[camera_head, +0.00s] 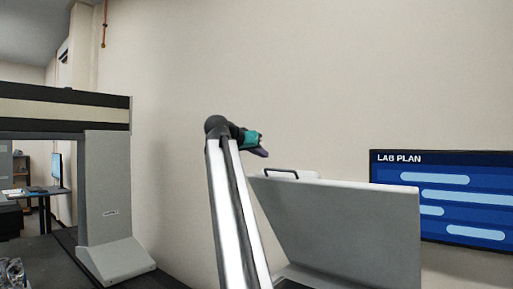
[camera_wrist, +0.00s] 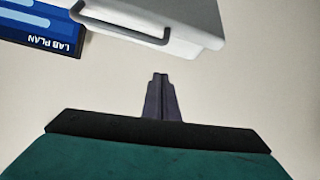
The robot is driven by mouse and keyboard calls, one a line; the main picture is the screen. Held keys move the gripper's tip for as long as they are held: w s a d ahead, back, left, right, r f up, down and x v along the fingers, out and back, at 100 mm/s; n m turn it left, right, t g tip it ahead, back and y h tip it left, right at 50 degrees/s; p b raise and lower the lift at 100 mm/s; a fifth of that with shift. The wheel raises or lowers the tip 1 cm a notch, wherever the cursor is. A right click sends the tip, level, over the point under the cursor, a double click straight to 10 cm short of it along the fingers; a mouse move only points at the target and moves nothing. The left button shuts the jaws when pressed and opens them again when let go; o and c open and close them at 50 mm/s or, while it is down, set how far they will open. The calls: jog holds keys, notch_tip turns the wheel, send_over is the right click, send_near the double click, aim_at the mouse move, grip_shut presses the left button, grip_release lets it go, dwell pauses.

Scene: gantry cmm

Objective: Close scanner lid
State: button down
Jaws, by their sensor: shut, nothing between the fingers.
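The scanner lid (camera_head: 350,225) is a grey panel in the head view, standing open and tilted up in front of the wall. Its dark handle (camera_head: 281,173) is on the top edge at the left. In the wrist view the lid's edge (camera_wrist: 208,22) and the handle (camera_wrist: 120,26) show upside down at the top. My gripper (camera_head: 263,153) is above and left of the lid's top left corner. In the wrist view my gripper (camera_wrist: 160,76) has its fingers together, empty, apart from the lid and handle. The scanner body is mostly hidden below the lid.
A wall screen reading LAB PLAN (camera_head: 440,200) hangs behind and right of the lid. A large grey gantry machine (camera_head: 108,190) stands at the left. A desk (camera_head: 40,192) with a monitor is farther back. The wall above the lid is clear.

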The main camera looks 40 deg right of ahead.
jog(key=shift+w+d+f+p, duration=0.15)
jog(key=shift+d+f+p, duration=0.2)
jog(key=shift+d+f, duration=0.45)
jog(key=shift+s+a+f+p, duration=0.25)
jog(key=shift+a+f+p, duration=0.05)
jog(key=shift+a+f, duration=0.25)
jog(key=shift+s+a+f+p, duration=0.2)
jog(key=shift+a+f+p, duration=0.05)
jog(key=shift+a+f, duration=0.25)
